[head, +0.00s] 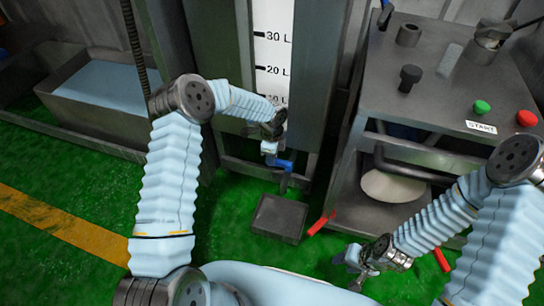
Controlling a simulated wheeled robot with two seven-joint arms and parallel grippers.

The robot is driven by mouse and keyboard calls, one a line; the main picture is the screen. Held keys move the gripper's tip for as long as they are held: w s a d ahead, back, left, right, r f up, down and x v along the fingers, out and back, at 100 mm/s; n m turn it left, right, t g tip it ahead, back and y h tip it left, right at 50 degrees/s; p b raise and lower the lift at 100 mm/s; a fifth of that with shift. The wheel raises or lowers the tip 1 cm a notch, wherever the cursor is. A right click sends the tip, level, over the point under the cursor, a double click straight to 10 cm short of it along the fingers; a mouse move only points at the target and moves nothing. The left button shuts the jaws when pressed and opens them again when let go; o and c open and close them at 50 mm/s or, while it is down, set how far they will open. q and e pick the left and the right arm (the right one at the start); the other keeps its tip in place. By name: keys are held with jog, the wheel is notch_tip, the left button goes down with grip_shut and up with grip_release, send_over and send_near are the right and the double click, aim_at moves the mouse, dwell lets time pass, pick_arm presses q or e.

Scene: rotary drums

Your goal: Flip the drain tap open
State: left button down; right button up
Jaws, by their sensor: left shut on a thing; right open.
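The drain tap (283,166) has a blue lever and sits low at the foot of the tall tank with the litre scale (272,50). A short spout points down from it. My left gripper (269,148) is at the tap, shut on its blue lever, and partly hides it. The lever's exact angle is hard to tell at this size. My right gripper (355,268) is open and empty, low over the green floor at the bottom right, well away from the tap.
A dark square box (279,218) stands on the floor below the tap. A steel machine (435,65) with green and red buttons stands at the right, with a red bar (320,224) near its foot. A trough (98,105) is at the left.

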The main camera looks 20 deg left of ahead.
pick_arm(q)
jog(key=shift+s+d+n+b, duration=1.05)
jog(key=shift+n+b, duration=0.1)
jog(key=shift+n, duration=1.8)
jog(key=shift+s+d+n+b, duration=1)
jog(key=shift+n+b, duration=0.2)
jog(key=shift+n, duration=1.7)
jog(key=shift+s+d+n+b, duration=1.05)
jog(key=shift+n+b, duration=0.1)
jog(key=shift+n, duration=1.8)
jog(key=c, duration=1)
grip_release()
jog(key=shift+o, duration=0.2)
jog(key=shift+r, duration=0.1)
notch_tip(320, 180, up, 14)
jog(key=p, duration=0.2)
